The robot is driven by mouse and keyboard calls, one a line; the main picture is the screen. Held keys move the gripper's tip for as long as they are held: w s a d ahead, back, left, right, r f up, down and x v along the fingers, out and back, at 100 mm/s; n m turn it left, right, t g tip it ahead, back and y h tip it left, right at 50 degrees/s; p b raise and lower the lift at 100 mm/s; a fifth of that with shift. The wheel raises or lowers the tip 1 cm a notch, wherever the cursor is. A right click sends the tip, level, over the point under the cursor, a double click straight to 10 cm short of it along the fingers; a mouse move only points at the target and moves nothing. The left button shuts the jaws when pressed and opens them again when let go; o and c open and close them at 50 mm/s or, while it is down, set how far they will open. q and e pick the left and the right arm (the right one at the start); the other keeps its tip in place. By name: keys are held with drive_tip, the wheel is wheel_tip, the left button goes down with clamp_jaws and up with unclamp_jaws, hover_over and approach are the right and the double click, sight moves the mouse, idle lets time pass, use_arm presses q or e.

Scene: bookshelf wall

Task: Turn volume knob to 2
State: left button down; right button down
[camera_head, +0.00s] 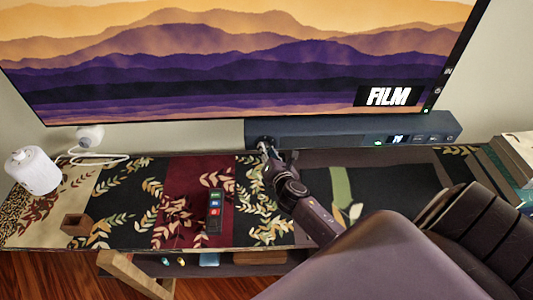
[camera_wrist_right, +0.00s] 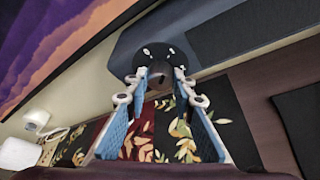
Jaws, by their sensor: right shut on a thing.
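A dark soundbar (camera_head: 325,132) stands on the shelf below the screen; its left end also shows in the wrist view (camera_wrist_right: 128,62). A round dark volume knob (camera_wrist_right: 157,72) sits on that end, on a black dial face (camera_wrist_right: 155,52) with small white marks that are too small to read. My right gripper (camera_head: 266,147) reaches the soundbar's left end. In the wrist view its blue-padded fingers (camera_wrist_right: 160,80) are on both sides of the knob, shut on it. The fingers hide part of the knob, and I cannot read its setting. My left gripper is not in view.
A large screen (camera_head: 240,60) hangs behind the soundbar. A remote (camera_head: 215,210) lies on the patterned shelf cloth. A white speaker-like cylinder (camera_head: 34,171) and a small wooden box (camera_head: 76,224) stand at left. Books (camera_head: 508,165) are at far right.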

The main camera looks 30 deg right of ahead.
drive_tip(key=shift+d+f+m+t+y+b, duration=0.15)
drive_tip(key=shift+m+t+b, duration=0.75)
drive_tip(key=shift+m+b, duration=1.45)
drive_tip(key=shift+a+f+m+t+y+b, duration=0.15)
drive_tip(key=shift+m+t+b, duration=0.75)
drive_tip(key=shift+m+b, duration=1.4)
drive_tip(key=shift+d+f+m+t+y+b, duration=0.15)
drive_tip(key=shift+m+t+b, duration=1.05)
drive_tip(key=shift+b, duration=1.95)
drive_tip(key=shift+m+g, duration=0.25)
drive_tip(key=shift+g, duration=0.05)
drive_tip(key=c, duration=1.6)
unclamp_jaws()
drive_tip(key=shift+s, duration=0.15)
drive_tip(key=v, duration=1.2)
